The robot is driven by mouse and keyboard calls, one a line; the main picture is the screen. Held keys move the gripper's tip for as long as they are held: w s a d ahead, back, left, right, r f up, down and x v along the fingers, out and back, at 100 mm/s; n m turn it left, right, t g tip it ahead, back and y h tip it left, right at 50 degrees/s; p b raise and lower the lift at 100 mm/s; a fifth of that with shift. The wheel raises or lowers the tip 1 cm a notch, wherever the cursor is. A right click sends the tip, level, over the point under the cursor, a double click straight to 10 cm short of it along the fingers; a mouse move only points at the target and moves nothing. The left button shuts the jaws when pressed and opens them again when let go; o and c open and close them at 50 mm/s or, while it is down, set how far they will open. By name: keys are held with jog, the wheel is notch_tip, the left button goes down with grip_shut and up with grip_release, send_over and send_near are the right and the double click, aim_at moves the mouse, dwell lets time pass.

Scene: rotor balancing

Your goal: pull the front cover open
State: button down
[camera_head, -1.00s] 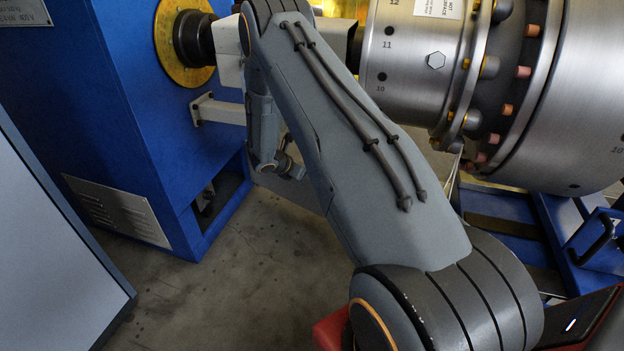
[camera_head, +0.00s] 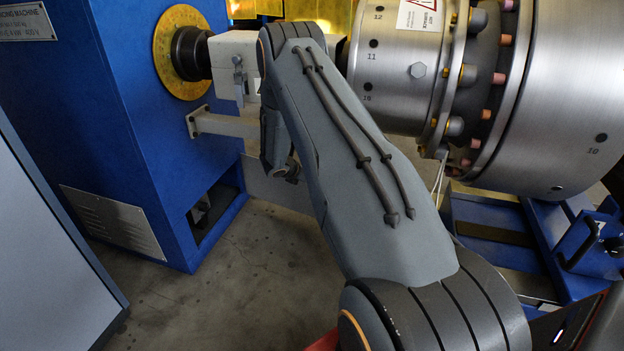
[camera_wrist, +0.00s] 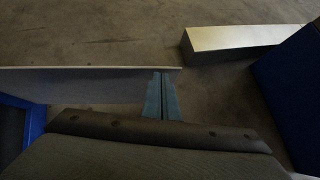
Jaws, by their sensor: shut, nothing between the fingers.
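I cannot tell for sure which part is the front cover. A pale box-shaped housing (camera_head: 222,50) with a small metal latch (camera_head: 238,82) sits around the shaft line, partly hidden by my arm. A pale grey panel (camera_head: 268,186) shows low behind my wrist in the head view. In the wrist view, a long thin grey panel (camera_wrist: 75,86) stands on edge, its end close to my fingertips; contact cannot be told. My gripper (camera_wrist: 162,78) is shut and empty, its two blue-grey fingers together. In the head view my arm hides most of it.
The blue machine stand (camera_head: 130,110) is at left, with a grey cabinet (camera_head: 40,240) in front. The large steel rotor (camera_head: 570,90) fills the upper right. A pale beam (camera_wrist: 245,38) and a blue panel (camera_wrist: 290,85) lie right of my fingers. Floor (camera_head: 230,290) is clear.

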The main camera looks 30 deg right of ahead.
jog(key=s+a+r+p, duration=0.1)
jog(key=s+a+p, duration=0.15)
jog(key=a, duration=0.45)
jog(key=s+a+r+p, duration=0.1)
jog(key=s+a+p, duration=0.15)
jog(key=a, duration=0.35)
jog(key=s+a+r+m+g+y, duration=0.15)
jog(key=s+a+r+m, duration=0.35)
jog(key=a+r, duration=0.5)
jog(key=s+a+r+m+y, duration=0.25)
jog(key=s+a+r, duration=0.55)
jog(key=a, duration=0.4)
jog(key=s+a+r+m+g+y, duration=0.1)
jog(key=s+a+r+m+y, duration=0.2)
jog(key=s+a, duration=0.5)
jog(key=s+a+r+m+y, duration=0.15)
jog(key=s+a+r, duration=0.35)
jog(key=s, duration=0.6)
jog(key=s+a+r+m+g+y, duration=0.15)
jog(key=s+a+r+m, duration=0.35)
jog(key=s, duration=0.5)
jog(key=d+r+m+p, duration=0.2)
jog(key=d+r+p, duration=0.7)
jog(key=r+p, duration=0.4)
jog(key=d+r+m+h+p, duration=0.1)
jog(key=d+r+m+p, duration=0.2)
jog(key=d+r+p, duration=0.7)
notch_tip(320, 180, up, 3)
jog(key=p, duration=0.8)
jog(key=shift+s+t+p, duration=0.3)
